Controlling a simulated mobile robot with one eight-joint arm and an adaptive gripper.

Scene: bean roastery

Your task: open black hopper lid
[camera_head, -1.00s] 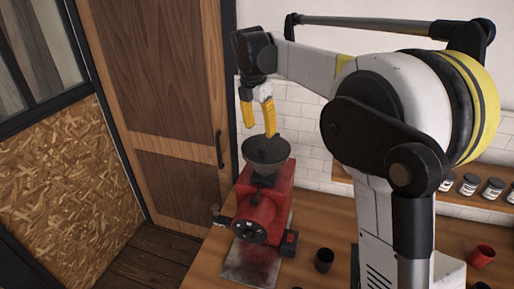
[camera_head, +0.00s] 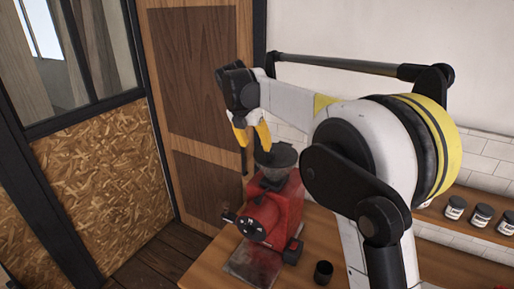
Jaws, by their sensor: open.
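The black hopper (camera_head: 277,162) sits on top of a red grinder (camera_head: 275,208) on the wooden counter. A dark lid with a small knob (camera_head: 265,158) appears to cover the hopper; its exact seating is too small to tell. My gripper (camera_head: 254,143) has yellow fingers with dark tips and is open. It is at the hopper's upper left, with one finger overlapping the hopper's rim in the picture. I cannot tell whether it touches the lid. Nothing shows between the fingers.
A dark cup (camera_head: 323,272) stands on the counter (camera_head: 215,262) to the right of the grinder. Several jars (camera_head: 480,217) line a shelf at the right. A wooden door (camera_head: 200,110) stands behind and to the left. A metal plate (camera_head: 250,262) lies before the grinder.

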